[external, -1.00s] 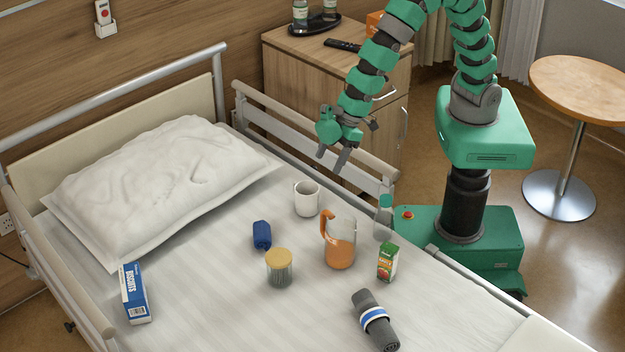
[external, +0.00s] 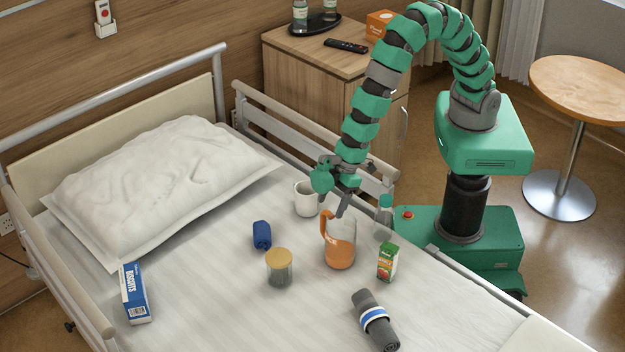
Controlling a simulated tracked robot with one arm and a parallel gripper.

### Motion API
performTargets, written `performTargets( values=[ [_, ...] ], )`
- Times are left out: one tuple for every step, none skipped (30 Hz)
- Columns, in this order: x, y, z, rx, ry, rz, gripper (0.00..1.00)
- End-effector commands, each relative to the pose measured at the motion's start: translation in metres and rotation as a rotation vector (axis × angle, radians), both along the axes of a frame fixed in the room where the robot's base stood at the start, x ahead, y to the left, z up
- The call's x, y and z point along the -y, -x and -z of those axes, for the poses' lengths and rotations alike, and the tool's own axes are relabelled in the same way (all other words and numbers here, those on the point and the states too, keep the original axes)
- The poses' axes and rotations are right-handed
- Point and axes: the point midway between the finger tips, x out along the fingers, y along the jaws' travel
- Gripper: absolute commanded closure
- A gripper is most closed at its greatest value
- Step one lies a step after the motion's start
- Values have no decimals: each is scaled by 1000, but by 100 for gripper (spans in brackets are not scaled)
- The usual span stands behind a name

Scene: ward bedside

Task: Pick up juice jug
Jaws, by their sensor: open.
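The juice jug (external: 341,252) is clear with orange juice in it and an orange handle on its left side. It stands upright on the bed sheet near the middle of the picture. My gripper (external: 334,209) is open and points down at the top of the jug, close to its handle and rim. Its fingers overlap the jug's upper edge in the picture. I cannot tell whether they touch it. Nothing shows between the fingers.
A bed rail (external: 300,140) runs behind.

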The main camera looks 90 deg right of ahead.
Motion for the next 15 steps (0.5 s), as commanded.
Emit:
performTargets(
  values=[
    [0,-1,1,0,0,0,35],
    [-1,-1,2,1,-1,0,35],
    [-1,-2,4,1,-1,0,35],
    [-2,-2,6,1,-1,0,35],
    [-2,-3,8,1,-1,0,35],
    [-3,-4,12,1,-1,0,35],
    [-4,-5,16,1,-1,0,35],
    [-5,-7,20,0,0,0,35],
    [-6,-8,25,-1,1,0,35],
    [-6,-9,30,-1,1,0,35],
    [-7,-10,34,-2,1,0,35],
    [-9,-12,39,-1,1,-1,35],
    [-10,-13,42,-1,1,-1,35],
    [-10,-14,45,-1,1,-1,35],
    [-11,-15,48,0,0,-1,35]
  ],
)
